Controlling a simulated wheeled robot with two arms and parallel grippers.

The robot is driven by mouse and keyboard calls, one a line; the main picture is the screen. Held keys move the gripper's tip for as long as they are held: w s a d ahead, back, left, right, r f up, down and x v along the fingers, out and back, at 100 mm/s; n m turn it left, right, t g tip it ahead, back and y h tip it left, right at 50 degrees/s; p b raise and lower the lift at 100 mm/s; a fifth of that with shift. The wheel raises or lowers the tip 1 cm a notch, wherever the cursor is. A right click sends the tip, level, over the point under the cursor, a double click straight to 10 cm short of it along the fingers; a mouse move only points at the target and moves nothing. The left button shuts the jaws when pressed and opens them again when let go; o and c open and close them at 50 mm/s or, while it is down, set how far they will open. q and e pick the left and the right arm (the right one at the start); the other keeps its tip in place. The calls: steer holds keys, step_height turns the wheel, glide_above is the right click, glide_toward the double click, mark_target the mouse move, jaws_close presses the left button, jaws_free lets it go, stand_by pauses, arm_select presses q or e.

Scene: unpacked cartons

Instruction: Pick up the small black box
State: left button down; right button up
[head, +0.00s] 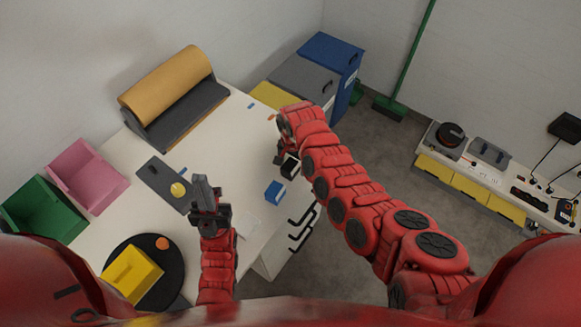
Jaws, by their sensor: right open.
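The small black box (290,168), dark with a pale patch on top, is near the right edge of the white table. My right arm reaches over it from the right. My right gripper (280,156) is open, pointing down right beside the box. The wrist partly covers it, so I cannot tell whether its fingers touch the box. My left gripper (203,188) is over the table left of the box, well apart from it. Its dark fingers look close together, but whether they are shut is unclear.
A blue box (274,191) stands just below the black box. A grey board (160,180) with a yellow disc, a brown roll (166,83) on a stand, and pink (87,176) and green (42,212) bins occupy the table's left. A yellow box (132,274) sits on a black disc.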

steer(key=c, duration=1.4)
steer(key=shift+w+r, duration=0.1)
steer(key=shift+r, duration=0.05)
